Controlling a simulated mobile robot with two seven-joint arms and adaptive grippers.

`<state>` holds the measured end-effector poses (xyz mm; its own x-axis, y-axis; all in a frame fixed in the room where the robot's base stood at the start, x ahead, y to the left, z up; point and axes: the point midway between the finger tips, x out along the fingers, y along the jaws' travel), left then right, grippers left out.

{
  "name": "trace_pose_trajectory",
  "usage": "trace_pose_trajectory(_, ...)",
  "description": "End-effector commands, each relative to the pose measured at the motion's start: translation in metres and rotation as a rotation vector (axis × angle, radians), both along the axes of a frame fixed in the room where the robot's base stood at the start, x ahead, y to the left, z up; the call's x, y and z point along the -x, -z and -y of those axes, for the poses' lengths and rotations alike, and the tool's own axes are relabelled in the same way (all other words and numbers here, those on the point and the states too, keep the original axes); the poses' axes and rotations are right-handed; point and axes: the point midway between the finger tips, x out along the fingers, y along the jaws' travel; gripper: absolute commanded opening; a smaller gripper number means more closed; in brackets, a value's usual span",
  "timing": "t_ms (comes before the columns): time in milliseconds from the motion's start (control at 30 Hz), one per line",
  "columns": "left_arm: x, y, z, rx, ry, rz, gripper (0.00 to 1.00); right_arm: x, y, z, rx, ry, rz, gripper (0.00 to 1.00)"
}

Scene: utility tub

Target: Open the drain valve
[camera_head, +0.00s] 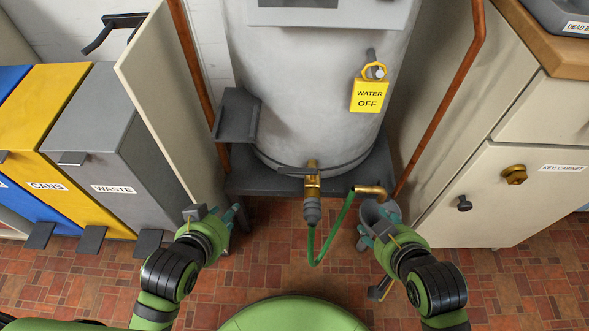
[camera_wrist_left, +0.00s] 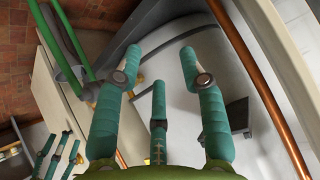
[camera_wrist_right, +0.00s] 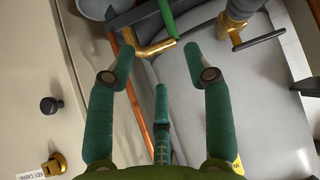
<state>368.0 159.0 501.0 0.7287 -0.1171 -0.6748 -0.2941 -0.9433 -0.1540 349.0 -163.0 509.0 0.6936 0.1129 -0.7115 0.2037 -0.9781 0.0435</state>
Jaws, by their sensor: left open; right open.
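The drain valve (camera_head: 313,182) is a brass fitting low on the front of the grey tank (camera_head: 310,95). A dark lever (camera_head: 292,171) lies across it, and a green hose (camera_head: 325,250) hangs below it and loops up to a brass spout (camera_head: 371,190). In the right wrist view the valve (camera_wrist_right: 234,27) and lever (camera_wrist_right: 259,40) are at the upper right. My right gripper (camera_head: 378,222) is open and empty, just below the spout and right of the valve. My left gripper (camera_head: 212,216) is open and empty, left of the valve and apart from it.
A yellow "WATER OFF" tag (camera_head: 370,96) hangs on the tank. Copper pipes (camera_head: 445,100) flank it. A grey ledge (camera_head: 236,116) projects at its left. A grey round vessel (camera_wrist_right: 97,8) is near the spout. Bins (camera_head: 115,140) stand left, a key cabinet (camera_head: 490,200) right.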

Motion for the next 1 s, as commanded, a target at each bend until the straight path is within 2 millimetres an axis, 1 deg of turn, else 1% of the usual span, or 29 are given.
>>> trace_pose_trajectory(33,-0.016,0.003,0.005,-0.058,0.068,0.072,0.41,-0.006,-0.005,-0.003,-0.008,-0.007,0.041,0.52)
trace_pose_trajectory(67,-0.026,0.004,0.009,-0.098,0.118,0.125,0.41,-0.010,-0.008,-0.005,-0.012,-0.010,0.066,0.52)
trace_pose_trajectory(100,-0.040,0.004,0.015,-0.163,0.191,0.203,0.41,-0.015,-0.013,-0.008,-0.020,-0.014,0.103,0.52)
trace_pose_trajectory(200,-0.069,0.004,0.033,-0.333,0.381,0.416,0.41,-0.028,-0.028,-0.015,-0.039,-0.029,0.201,0.52)
trace_pose_trajectory(300,-0.087,0.004,0.051,-0.508,0.568,0.631,0.41,-0.038,-0.044,-0.023,-0.060,-0.043,0.301,0.52)
trace_pose_trajectory(433,-0.092,0.008,0.069,-0.705,0.780,0.885,0.41,-0.048,-0.065,-0.031,-0.085,-0.059,0.415,0.52)
trace_pose_trajectory(500,-0.090,0.012,0.074,-0.786,0.868,0.993,0.41,-0.051,-0.074,-0.034,-0.096,-0.066,0.464,0.52)
trace_pose_trajectory(600,-0.085,0.016,0.078,-0.862,0.956,1.107,0.41,-0.054,-0.083,-0.037,-0.107,-0.074,0.512,0.52)
trace_pose_trajectory(767,-0.081,0.018,0.081,-0.910,1.012,1.188,0.41,-0.056,-0.092,-0.040,-0.117,-0.079,0.556,0.52)
trace_pose_trajectory(867,-0.086,0.018,0.087,-0.912,1.014,1.197,0.41,-0.058,-0.100,-0.043,-0.127,-0.085,0.598,0.52)
trace_pose_trajectory(1000,-0.100,0.018,0.101,-0.911,1.013,1.197,0.41,-0.060,-0.120,-0.050,-0.155,-0.102,0.706,0.52)
